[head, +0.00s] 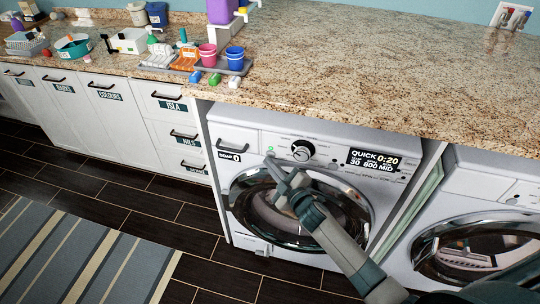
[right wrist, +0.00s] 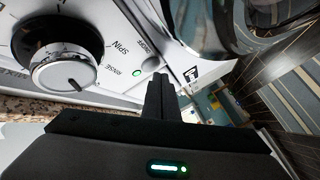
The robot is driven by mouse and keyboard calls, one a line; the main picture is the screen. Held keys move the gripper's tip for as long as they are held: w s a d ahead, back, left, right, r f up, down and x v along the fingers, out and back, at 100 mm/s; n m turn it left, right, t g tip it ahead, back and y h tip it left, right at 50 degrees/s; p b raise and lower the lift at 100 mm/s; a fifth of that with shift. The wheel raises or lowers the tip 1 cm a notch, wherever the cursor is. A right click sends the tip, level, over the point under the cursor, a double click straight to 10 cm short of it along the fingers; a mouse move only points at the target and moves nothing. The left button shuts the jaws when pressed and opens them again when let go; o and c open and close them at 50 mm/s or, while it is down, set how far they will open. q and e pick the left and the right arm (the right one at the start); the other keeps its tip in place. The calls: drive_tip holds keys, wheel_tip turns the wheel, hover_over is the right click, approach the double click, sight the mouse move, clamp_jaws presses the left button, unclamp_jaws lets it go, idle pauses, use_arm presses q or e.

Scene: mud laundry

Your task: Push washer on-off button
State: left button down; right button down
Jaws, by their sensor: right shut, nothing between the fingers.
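The white washer (head: 235,135) stands under the granite counter with its round glass door closed. Its display (head: 375,160) is lit, reading QUICK 0:20. A large dial (head: 302,151) sits left of the display and also shows in the right wrist view (right wrist: 65,55). A small round white button (right wrist: 150,65) with a green light beside it is on the panel near the dial. My right gripper (head: 270,162) is shut and empty, its tips in front of the panel's lower edge, left of the dial. In the right wrist view its fingertips (right wrist: 160,82) are just below the button; contact cannot be told. My left gripper is not in view.
A second white machine (head: 465,175) stands to the right. White drawers (head: 165,105) line the left. The counter (head: 370,75) overhangs the washer and holds cups and bottles on its left part. A striped rug (head: 75,255) lies on the dark tiled floor.

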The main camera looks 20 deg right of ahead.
drive_tip(key=shift+s, duration=0.1)
drive_tip(key=s+a, duration=0.1)
drive_tip(key=s, duration=0.1)
drive_tip(key=s+a+p, duration=0.1)
drive_tip(key=s+a, duration=0.1)
drive_tip(key=shift+s+a, duration=0.2)
drive_tip(key=shift+s, duration=0.2)
idle(1.4)
